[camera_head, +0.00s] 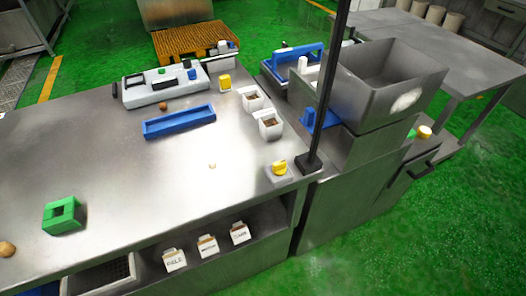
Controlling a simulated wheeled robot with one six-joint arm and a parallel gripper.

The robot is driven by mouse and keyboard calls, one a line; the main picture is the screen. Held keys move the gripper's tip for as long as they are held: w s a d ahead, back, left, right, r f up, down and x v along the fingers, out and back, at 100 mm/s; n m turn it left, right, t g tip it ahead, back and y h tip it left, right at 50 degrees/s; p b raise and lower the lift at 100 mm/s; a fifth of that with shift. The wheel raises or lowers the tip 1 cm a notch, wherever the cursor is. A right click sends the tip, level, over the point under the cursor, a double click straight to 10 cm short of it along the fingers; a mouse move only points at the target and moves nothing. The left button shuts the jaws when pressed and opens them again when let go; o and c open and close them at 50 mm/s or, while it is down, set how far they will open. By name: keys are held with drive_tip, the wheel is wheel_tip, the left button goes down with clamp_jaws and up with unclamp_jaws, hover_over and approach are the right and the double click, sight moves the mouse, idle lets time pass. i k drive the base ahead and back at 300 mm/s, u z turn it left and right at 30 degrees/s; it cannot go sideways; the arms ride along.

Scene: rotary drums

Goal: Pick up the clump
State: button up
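A small pale lump (212,166) lies alone on the bare steel table top near the middle of the view. A small brown round lump (163,106) lies in front of the white device on the table. A larger tan lump (6,249) sits at the left picture edge, partly cut off. I cannot tell for certain which of these is the clump. My gripper does not show in this view.
The steel table (100,145) has wide clear areas. On it are a blue tray (180,121), a green block (64,215), a white device (165,86), white bins (270,125) and a yellow-knobbed box (279,171). A black post (328,85) rises at the right, beside a steel hopper (385,85).

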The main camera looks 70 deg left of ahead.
sight(212, 164)
drive_tip(key=i, duration=0.6)
drive_tip(key=u, duration=2.85)
drive_tip(key=i, duration=0.5)
